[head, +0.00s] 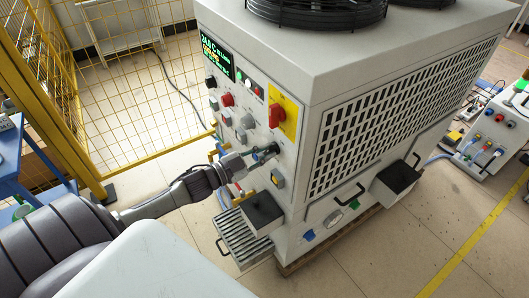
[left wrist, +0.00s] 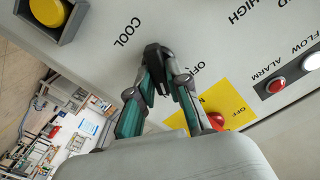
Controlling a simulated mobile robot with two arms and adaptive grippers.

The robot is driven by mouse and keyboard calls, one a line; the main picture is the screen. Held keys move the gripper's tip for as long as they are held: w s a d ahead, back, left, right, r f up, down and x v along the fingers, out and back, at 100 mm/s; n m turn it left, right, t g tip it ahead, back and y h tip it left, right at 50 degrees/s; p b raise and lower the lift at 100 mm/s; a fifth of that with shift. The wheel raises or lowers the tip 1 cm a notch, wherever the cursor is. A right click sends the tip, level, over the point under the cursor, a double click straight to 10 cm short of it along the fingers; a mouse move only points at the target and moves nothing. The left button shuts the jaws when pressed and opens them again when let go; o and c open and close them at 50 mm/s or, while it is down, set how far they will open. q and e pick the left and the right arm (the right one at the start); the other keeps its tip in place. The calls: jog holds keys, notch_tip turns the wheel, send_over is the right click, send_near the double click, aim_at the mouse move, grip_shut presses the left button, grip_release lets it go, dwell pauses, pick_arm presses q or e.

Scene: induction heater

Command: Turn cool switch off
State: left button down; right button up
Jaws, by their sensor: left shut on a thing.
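The cool switch (left wrist: 154,55) is a black knob on the grey panel, between the printed word COOL and a partly hidden label that seems to read OFF. My left gripper (left wrist: 160,82) is shut on this knob, with one finger on each side. In the head view my left gripper (head: 262,157) reaches the front panel of the heater cabinet (head: 310,95), below the red rotary switch. The fingers cover much of the knob, so its exact angle is hard to tell. My right gripper is not in view.
A red rotary switch (head: 277,115) on a yellow plate (head: 290,106) sits just above my left gripper. A green-text display (head: 218,62) and several buttons are higher up. A black box (head: 262,211) juts out below. Yellow mesh fencing (head: 106,153) stands at left.

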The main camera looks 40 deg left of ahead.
pick_arm(q)
jog(key=shift+r+n+p, duration=0.1)
jog(key=shift+n+p, duration=1.2)
jog(key=shift+n, duration=0.2)
jog(key=n+p, duration=0.1)
jog(key=n, duration=0.1)
jog(key=shift+a+n, duration=0.1)
jog(key=shift+n, duration=0.3)
jog(key=shift+n+p, duration=0.5)
jog(key=shift+n, duration=0.3)
